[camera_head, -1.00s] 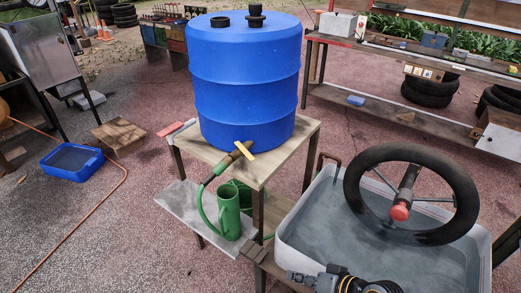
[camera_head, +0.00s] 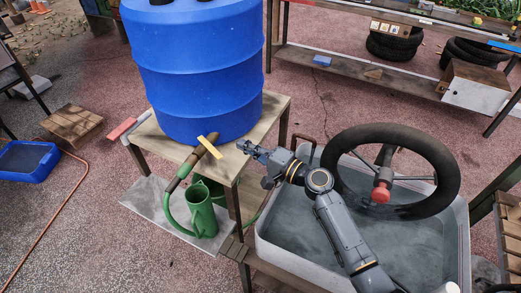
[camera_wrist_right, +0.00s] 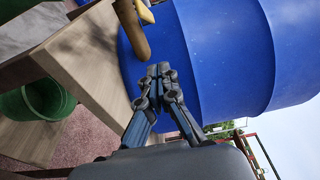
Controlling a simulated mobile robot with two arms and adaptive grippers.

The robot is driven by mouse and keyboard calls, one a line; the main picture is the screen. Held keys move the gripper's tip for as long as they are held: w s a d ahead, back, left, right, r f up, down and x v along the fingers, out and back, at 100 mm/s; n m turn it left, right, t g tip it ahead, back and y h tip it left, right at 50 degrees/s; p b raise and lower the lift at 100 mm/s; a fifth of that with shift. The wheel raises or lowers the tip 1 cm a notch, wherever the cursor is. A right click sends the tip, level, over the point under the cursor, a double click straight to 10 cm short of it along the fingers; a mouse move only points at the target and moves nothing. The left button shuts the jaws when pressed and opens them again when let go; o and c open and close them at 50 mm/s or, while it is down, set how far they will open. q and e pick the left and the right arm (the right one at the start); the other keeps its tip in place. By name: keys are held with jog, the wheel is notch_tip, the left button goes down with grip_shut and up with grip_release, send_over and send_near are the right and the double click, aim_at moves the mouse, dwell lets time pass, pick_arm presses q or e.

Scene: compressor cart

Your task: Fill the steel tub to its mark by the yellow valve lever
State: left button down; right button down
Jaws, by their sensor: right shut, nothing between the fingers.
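The yellow valve lever (camera_head: 210,147) sits on the brown outlet pipe (camera_head: 193,160) at the base of the blue barrel (camera_head: 195,75). It also shows at the top of the right wrist view (camera_wrist_right: 145,12), partly cut off. My right gripper (camera_head: 244,146) is shut and empty, a little right of the lever and apart from it. In the right wrist view its fingers (camera_wrist_right: 160,72) are together before the barrel. The steel tub (camera_head: 265,243) stands at the lower right with a grey, water-like surface inside. I cannot make out its mark. My left gripper is out of view.
A large black wheel (camera_head: 449,185) with a red hub stands over the tub. A green hose (camera_head: 167,210) hangs from the outlet beside a green watering can (camera_head: 202,213) on the lower shelf. The barrel's wooden table (camera_head: 272,108) has its edge close to my right gripper.

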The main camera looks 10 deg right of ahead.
aim_at(210, 149)
jog(key=shift+x, duration=1.05)
jog(key=s+a+p, duration=0.2)
jog(key=shift+s+a+r, duration=0.15)
jog(key=shift+a+r, duration=0.05)
jog(key=shift+a, duration=0.15)
jog(key=shift+s+a, duration=0.15)
jog(key=shift+a, duration=0.05)
jog(key=shift+a+f, duration=0.1)
jog(key=shift+f, duration=0.05)
jog(key=shift+s+a, duration=0.6)
jog(key=shift+a, duration=0.2)
